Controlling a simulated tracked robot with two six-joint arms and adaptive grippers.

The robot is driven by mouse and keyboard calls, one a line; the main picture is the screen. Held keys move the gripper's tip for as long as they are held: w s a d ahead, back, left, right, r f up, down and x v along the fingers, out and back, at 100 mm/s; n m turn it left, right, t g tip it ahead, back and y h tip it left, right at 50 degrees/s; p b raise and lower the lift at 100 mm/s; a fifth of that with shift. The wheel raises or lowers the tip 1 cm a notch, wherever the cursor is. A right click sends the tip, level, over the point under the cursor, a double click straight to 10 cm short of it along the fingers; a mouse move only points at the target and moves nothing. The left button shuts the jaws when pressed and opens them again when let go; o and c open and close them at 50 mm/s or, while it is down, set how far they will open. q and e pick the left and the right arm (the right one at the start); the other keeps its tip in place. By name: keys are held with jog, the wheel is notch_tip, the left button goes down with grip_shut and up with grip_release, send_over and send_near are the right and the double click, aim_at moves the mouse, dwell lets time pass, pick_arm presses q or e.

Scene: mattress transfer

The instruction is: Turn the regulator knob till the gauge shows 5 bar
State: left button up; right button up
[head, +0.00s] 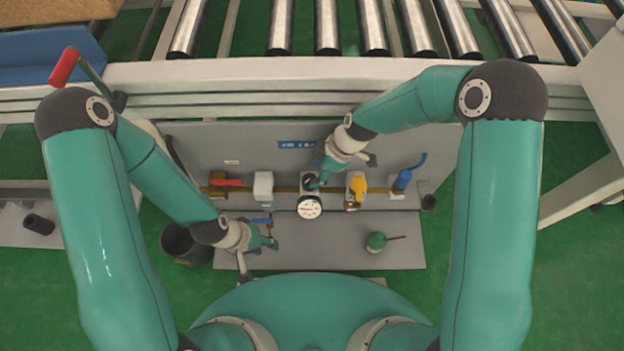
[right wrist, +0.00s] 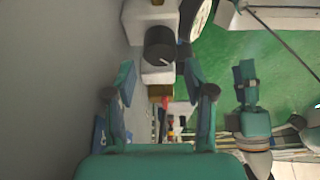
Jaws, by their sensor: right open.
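The regulator's black knob (head: 311,181) sits on a white block in the middle of the pipe panel. It also shows in the right wrist view (right wrist: 160,44) with a pale mark on its face. The round white gauge (head: 309,208) is just below the knob in the head view; its needle is too small to read. My right gripper (head: 320,178) is open at the knob, its fingers on either side in the right wrist view (right wrist: 160,78) and apart from it. My left gripper (head: 270,240) is low over the panel's base plate; its finger gap is unclear.
The pipe carries a red-handled valve (head: 228,182), a white block (head: 263,186), a yellow part (head: 358,188) and a blue-handled valve (head: 403,180). A green item (head: 376,241) stands on the base plate (head: 330,258). A dark bin (head: 182,243) is at left. A roller conveyor (head: 330,75) runs behind.

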aim_at(310, 179)
jog(key=x, duration=0.5)
jog(key=shift+a+f+b, duration=0.1)
jog(key=shift+f+b, duration=0.1)
jog(key=shift+b, duration=0.1)
